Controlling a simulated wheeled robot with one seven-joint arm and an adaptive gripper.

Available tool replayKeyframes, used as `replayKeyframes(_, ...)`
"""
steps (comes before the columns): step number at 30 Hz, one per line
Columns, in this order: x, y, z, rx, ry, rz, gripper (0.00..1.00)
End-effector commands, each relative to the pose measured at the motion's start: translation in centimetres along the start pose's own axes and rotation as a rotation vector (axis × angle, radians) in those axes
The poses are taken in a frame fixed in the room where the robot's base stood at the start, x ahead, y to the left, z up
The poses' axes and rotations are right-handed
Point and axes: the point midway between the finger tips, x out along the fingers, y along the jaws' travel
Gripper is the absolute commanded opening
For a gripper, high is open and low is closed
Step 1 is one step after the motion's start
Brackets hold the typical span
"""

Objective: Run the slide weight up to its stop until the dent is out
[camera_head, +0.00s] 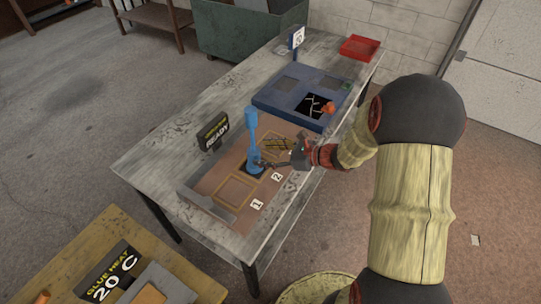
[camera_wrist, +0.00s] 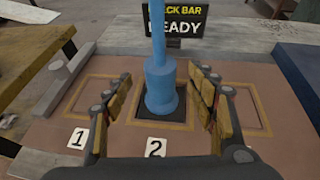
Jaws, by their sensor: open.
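A blue slide puller stands upright on the dark square in the outlined area by label 2, on a brown board (camera_head: 213,183). Its wide lower part, seemingly the slide weight (camera_wrist: 161,88), is low on the rod (camera_wrist: 157,32). A wider blue knob (camera_head: 251,115) tops the rod in the head view. My gripper (camera_wrist: 162,103) is open, with one finger on each side of the blue lower part and visible gaps between. In the head view my gripper (camera_head: 273,163) reaches in from the right. Any dent is hidden beneath the tool.
A black sign (camera_head: 213,132) reading READY stands behind the tool. A blue tray (camera_head: 265,98) with an orange knob (camera_head: 328,108) and a red bin (camera_head: 360,47) are farther back on the bench. A grey bar (camera_head: 207,205) lies along the board's left end.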

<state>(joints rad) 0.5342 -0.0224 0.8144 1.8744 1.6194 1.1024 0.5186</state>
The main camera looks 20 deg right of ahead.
Motion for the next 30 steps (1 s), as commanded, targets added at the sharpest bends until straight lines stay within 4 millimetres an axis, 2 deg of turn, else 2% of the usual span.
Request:
replayKeyframes(1, 1.0, 0.1, -0.2, -0.002, 0.001, 0.004, 0.57)
replayKeyframes(6, 3.4, 0.1, -0.2, -0.002, 0.001, 0.004, 0.57)
replayKeyframes(12, 5.2, 0.1, -0.1, -0.002, 0.001, 0.002, 0.57)
replayKeyframes(23, 5.5, 0.0, 0.0, -0.002, 0.001, 0.001, 0.57)
replayKeyframes(30, 5.5, 0.0, 0.0, -0.002, 0.001, 0.001, 0.43)
